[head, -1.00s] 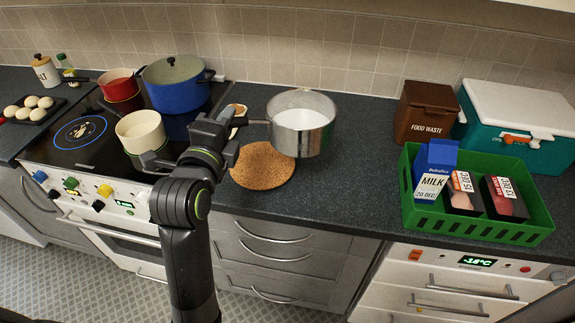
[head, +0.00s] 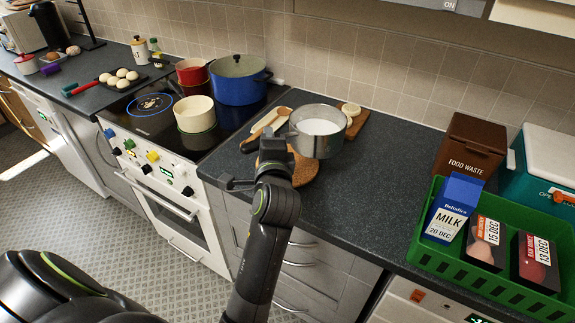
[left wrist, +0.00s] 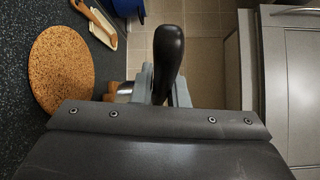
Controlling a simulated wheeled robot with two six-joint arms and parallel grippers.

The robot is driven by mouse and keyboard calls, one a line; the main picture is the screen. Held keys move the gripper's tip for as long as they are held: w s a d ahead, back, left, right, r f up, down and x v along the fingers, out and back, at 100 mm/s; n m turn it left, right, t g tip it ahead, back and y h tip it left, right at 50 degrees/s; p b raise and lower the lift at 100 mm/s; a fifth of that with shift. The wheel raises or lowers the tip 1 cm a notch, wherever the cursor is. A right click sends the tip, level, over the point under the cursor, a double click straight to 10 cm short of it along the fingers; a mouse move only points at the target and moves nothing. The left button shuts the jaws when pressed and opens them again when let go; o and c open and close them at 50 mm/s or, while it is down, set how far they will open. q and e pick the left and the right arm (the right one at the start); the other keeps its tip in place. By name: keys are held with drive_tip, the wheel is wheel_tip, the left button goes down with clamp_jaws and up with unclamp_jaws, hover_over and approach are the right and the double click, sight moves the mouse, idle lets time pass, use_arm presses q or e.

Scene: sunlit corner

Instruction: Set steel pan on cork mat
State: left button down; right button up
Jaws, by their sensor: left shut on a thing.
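The steel pan (head: 332,147) has white contents and looks level. My left gripper (head: 273,150) is shut on its dark handle, which sticks up between the fingers in the left wrist view (left wrist: 169,50). The round cork mat (head: 304,172) lies on the dark counter, partly hidden by the pan and gripper. The pan overlaps the mat's far right part in the head view and appears held above the counter; the exact gap cannot be told. In the left wrist view the mat (left wrist: 62,70) shows bare at the left, while the pan is mostly hidden. My right gripper is out of view.
A wooden board (head: 360,119) with a pale round item lies behind the pan. A wooden spoon (head: 266,122) lies left of it. The hob with a cream pot (head: 195,116) and blue pot (head: 238,88) is left. A green crate (head: 480,283) stands right; counter between is clear.

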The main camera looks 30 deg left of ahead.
use_arm(q)
drive_tip(key=a+f+n+g+y, duration=0.3)
drive_tip(key=f+n+g+y, duration=0.1)
drive_tip(key=f, duration=0.6)
drive_tip(key=shift+s+a+f+b, duration=0.3)
drive_tip(key=shift+a+f, duration=0.05)
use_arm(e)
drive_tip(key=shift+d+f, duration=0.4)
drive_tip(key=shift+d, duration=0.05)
use_arm(q)
drive_tip(key=shift+f, duration=0.15)
drive_tip(key=c, duration=1.4)
unclamp_jaws()
drive_tip(key=shift+s, duration=0.1)
drive_tip(key=shift+c, duration=0.2)
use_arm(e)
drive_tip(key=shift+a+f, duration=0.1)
